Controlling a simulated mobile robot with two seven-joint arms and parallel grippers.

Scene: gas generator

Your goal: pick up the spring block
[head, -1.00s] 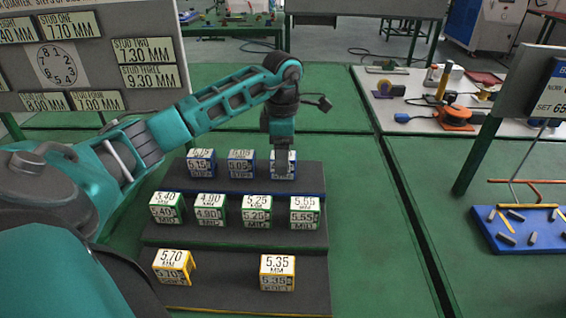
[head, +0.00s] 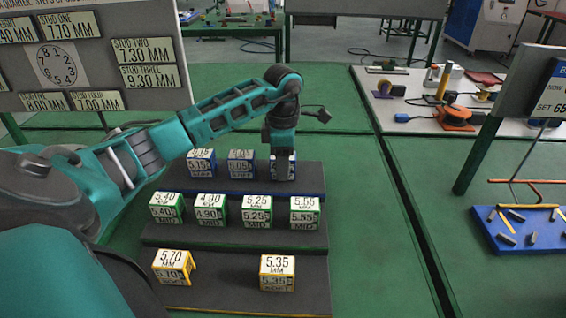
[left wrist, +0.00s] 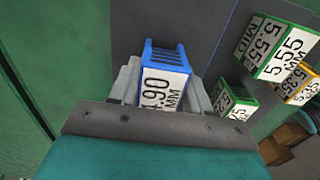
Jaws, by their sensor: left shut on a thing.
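The spring block held by my left gripper (head: 283,157) is blue-framed with a white label (head: 288,173). It is at the right end of the back row on the stepped rack. In the left wrist view the blue block (left wrist: 163,82) sits between the two grey fingers, and its label ends in ".90 MM"; the first digit is partly hidden. The gripper is shut on it from above. I cannot tell whether the block still touches the rack. My right gripper is out of view.
Two blue blocks (head: 201,162) stand to the left on the same step. Several green blocks (head: 257,208) fill the middle step, and two yellow blocks (head: 277,272) stand on the front one. A board (head: 90,60) stands behind left. A white table (head: 430,85) is at right.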

